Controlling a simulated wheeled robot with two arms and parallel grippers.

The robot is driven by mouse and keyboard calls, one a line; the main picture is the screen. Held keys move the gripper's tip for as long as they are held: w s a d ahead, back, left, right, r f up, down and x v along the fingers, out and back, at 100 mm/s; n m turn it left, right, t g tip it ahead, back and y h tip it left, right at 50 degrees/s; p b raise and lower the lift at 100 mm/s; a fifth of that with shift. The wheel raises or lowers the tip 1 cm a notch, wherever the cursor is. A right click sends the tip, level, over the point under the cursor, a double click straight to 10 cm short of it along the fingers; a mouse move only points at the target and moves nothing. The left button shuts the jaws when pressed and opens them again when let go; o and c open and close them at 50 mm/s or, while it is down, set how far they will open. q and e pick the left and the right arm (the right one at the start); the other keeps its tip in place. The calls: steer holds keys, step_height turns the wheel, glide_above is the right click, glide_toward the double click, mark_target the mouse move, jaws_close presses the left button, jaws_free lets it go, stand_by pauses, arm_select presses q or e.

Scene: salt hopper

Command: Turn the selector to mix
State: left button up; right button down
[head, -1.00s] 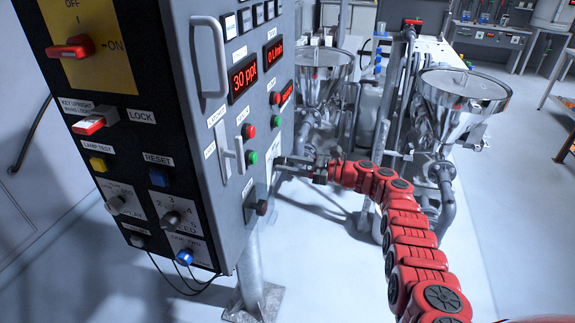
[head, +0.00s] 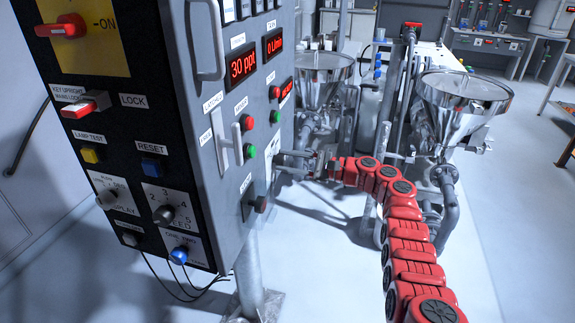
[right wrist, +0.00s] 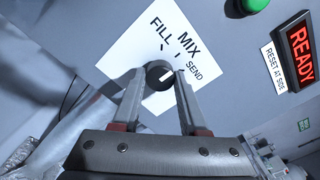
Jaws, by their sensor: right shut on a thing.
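The selector (right wrist: 157,70) is a dark round knob with a white mark on a white plate (right wrist: 120,60) lettered FILL, MIX and SEND. The mark leans up and right, roughly towards the SEND tick; its exact setting is hard to tell. My right gripper (right wrist: 158,82) has its two grey fingers on either side of the knob and is shut on it. In the head view my right gripper (head: 291,163) reaches the side of the control cabinet, and the knob is hidden there. My left gripper is in neither view.
The grey control cabinet (head: 205,165) fills the left, with switches, buttons and a grey handle (head: 207,45). A green button (right wrist: 245,6) and a READY display (right wrist: 300,55) are near the plate. Steel hoppers (head: 465,90) stand behind my arm.

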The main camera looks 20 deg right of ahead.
steer(key=shift+f, duration=0.1)
stand_by(0.4)
steer(key=shift+c, duration=2.2)
jaws_free()
steer(key=v, duration=1.7)
steer(key=shift+s+d, duration=0.2)
